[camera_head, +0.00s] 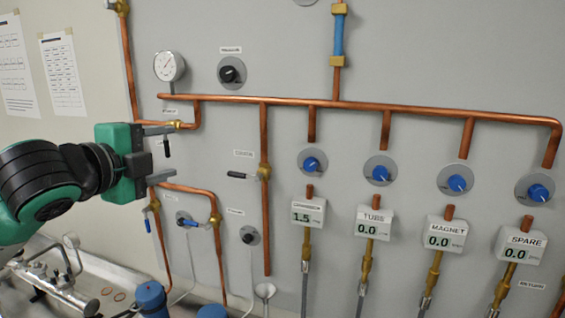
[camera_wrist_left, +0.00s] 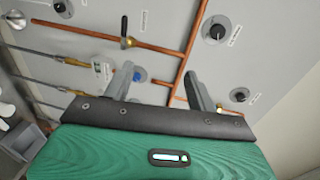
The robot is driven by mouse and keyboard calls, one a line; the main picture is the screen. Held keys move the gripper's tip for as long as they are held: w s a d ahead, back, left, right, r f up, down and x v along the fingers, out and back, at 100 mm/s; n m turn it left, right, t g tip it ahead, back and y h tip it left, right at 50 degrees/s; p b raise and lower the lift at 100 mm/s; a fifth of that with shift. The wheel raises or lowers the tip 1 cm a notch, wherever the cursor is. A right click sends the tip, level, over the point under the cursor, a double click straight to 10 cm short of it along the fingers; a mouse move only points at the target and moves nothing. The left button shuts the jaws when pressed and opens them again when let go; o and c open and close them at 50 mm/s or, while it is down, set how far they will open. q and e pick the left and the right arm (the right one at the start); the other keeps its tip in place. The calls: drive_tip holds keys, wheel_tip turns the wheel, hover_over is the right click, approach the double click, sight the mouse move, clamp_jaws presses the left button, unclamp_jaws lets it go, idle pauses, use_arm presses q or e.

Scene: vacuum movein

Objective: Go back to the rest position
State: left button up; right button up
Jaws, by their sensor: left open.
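My left gripper (camera_head: 168,153) comes in from the left in the head view, a green and black unit with two grey fingers. The fingers are spread apart, with nothing held between them. It is in front of the left part of the grey panel, near a black valve handle (camera_head: 167,149); I cannot tell how far the fingers are from the pipes behind. In the left wrist view the two fingers (camera_wrist_left: 160,85) stand apart, with the panel and copper pipes beyond. My right gripper is in neither view.
The grey panel (camera_head: 400,60) carries copper pipes (camera_head: 360,106), a round gauge (camera_head: 169,66), a black knob (camera_head: 231,71) and several blue knobs (camera_head: 312,163) above readout boxes (camera_head: 308,212). Blue-topped cylinders (camera_head: 151,297) and metal fittings (camera_head: 60,287) stand at lower left.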

use_arm(q)
drive_tip(key=s+d+f+n+g+y, duration=0.15)
drive_tip(key=f+n, duration=0.25)
drive_tip(key=f, duration=1.2)
drive_tip(key=s+d+f+n+g+y, duration=0.1)
drive_tip(key=s+d+f+n+g, duration=0.3)
drive_tip(key=f, duration=1.1)
drive_tip(key=s+a+f+n+g+y, duration=0.1)
drive_tip(key=s+a+f+n+g, duration=0.2)
drive_tip(key=s+f, duration=0.5)
drive_tip(key=s+a+f+n+g+y, duration=0.1)
drive_tip(key=s+a+f+n, duration=0.1)
drive_tip(key=s+f+n, duration=0.5)
drive_tip(key=s+a+f+n+g+y, duration=0.2)
drive_tip(key=s+a+f, duration=0.1)
drive_tip(key=s+f, duration=0.65)
wheel_tip(320, 180, down, 34)
drive_tip(key=g+b, duration=0.2)
drive_tip(key=b, duration=0.1)
drive_tip(key=s+a+f+b, duration=0.3)
drive_tip(key=s+f, duration=1.5)
drive_tip(key=f, duration=0.4)
drive_tip(key=shift+s+a+f+g, duration=0.2)
drive_tip(key=shift+s+f+g, duration=0.1)
drive_tip(key=shift+s+g, duration=0.1)
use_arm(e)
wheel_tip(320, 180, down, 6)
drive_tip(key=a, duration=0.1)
